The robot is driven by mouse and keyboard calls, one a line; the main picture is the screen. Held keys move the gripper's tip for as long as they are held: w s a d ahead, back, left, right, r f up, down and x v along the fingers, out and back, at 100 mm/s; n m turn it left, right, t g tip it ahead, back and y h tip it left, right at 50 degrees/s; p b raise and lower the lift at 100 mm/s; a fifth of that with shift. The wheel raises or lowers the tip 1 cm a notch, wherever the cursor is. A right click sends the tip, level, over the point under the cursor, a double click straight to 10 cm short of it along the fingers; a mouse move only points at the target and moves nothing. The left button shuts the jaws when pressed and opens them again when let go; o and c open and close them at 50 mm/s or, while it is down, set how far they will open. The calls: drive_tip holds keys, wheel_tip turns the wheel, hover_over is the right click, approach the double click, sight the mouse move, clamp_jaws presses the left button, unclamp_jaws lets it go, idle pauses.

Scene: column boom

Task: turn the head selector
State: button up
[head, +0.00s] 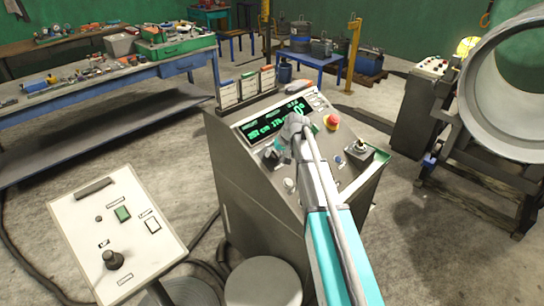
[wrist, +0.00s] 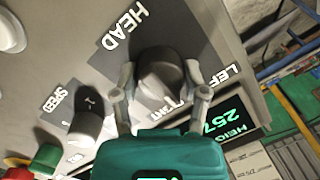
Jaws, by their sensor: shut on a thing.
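The head selector (wrist: 160,78) is a dark grey knob on a dark plate marked HEAD in the wrist view. In the head view my gripper (head: 276,156) is at the upper left of the grey control console (head: 235,165). My arm covers part of the console's face there, and the knob is hard to make out.
A speed knob (wrist: 90,125) sits close beside my left finger. The console also has a red emergency button (head: 332,122), a joystick (head: 361,146) and a lit green display (head: 272,122). A white pedestal panel (head: 130,225) and a round stool (head: 263,280) stand in front.

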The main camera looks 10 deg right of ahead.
drive_tip(key=m, duration=0.5)
drive_tip(key=shift+s+y+b, duration=0.2)
drive_tip(key=shift+y+b, duration=0.1)
idle(0.4)
drive_tip(key=o, duration=1.1)
drive_tip(key=shift+o, duration=0.2)
drive_tip(key=shift+w, duration=0.1)
drive_tip(key=s+f+n+g+h, duration=0.1)
drive_tip(key=s+n+h, duration=0.1)
drive_tip(key=s, duration=1.3)
drive_tip(key=s+a+f+n+g+h, duration=0.1)
drive_tip(key=s+n+g+h, duration=0.1)
drive_tip(key=s, duration=1.3)
drive_tip(key=shift+f+n+h, duration=0.35)
drive_tip(key=shift+n+h, duration=0.05)
drive_tip(key=shift+n, duration=0.2)
